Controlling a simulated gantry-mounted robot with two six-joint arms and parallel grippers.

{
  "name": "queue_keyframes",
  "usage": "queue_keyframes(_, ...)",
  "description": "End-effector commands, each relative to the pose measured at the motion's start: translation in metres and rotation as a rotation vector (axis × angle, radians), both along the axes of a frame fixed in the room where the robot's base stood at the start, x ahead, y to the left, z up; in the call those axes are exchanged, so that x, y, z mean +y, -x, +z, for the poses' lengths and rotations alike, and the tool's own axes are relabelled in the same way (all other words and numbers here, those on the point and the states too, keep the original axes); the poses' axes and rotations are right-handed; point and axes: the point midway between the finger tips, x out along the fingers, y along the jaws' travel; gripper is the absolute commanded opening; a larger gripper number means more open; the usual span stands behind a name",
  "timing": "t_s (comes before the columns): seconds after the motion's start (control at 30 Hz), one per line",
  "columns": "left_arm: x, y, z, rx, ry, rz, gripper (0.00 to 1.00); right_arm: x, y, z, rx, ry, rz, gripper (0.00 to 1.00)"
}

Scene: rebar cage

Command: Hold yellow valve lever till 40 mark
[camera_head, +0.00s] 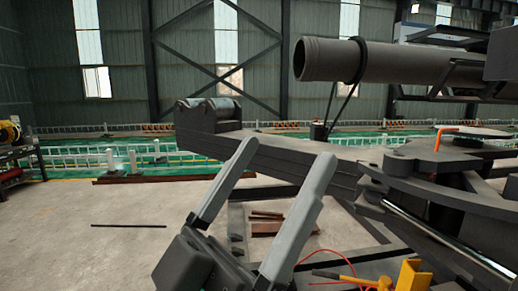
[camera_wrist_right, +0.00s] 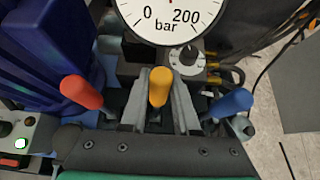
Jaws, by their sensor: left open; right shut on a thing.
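The yellow valve lever (camera_wrist_right: 159,84) stands in the middle of the right wrist view. My right gripper (camera_wrist_right: 158,98) has its grey fingers on both sides of the lever and is shut on it. Above it is the white pressure gauge (camera_wrist_right: 170,18), marked 0, 200 and bar. Its upper part is cut off, so I cannot read its value or see a 40 mark. In the head view my left gripper (camera_head: 287,152) is open and empty, its two long grey fingers pointing up. My right gripper does not show clearly there.
A red lever (camera_wrist_right: 82,92) is left of the yellow one and a blue lever (camera_wrist_right: 231,103) is right of it. A knob (camera_wrist_right: 187,60) sits below the gauge. In the head view a long dark pipe (camera_head: 400,62) and heavy machinery (camera_head: 440,170) fill the right side.

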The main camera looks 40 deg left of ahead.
Motion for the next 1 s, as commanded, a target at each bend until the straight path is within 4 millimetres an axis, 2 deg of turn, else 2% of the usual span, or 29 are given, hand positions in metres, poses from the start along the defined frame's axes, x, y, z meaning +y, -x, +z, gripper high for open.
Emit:
queue_keyframes(0.13, 0.0, 0.0, 0.012, 0.0, 0.0, 0.0, 1.0, -0.003, -0.003, 0.004, 0.018, -0.015, -0.001, 0.0)
queue_keyframes(0.57, 0.0, 0.0, 0.014, 0.0, 0.0, 0.0, 1.0, -0.004, -0.005, 0.002, 0.028, -0.023, 0.001, 0.0)
queue_keyframes(0.8, 0.0, 0.0, 0.028, 0.0, 0.0, 0.0, 1.0, -0.008, -0.011, 0.004, 0.067, -0.054, -0.001, 0.0)
queue_keyframes(1.0, 0.0, 0.0, 0.032, 0.0, 0.0, 0.0, 1.0, -0.01, -0.013, 0.001, 0.089, -0.07, 0.001, 0.0)
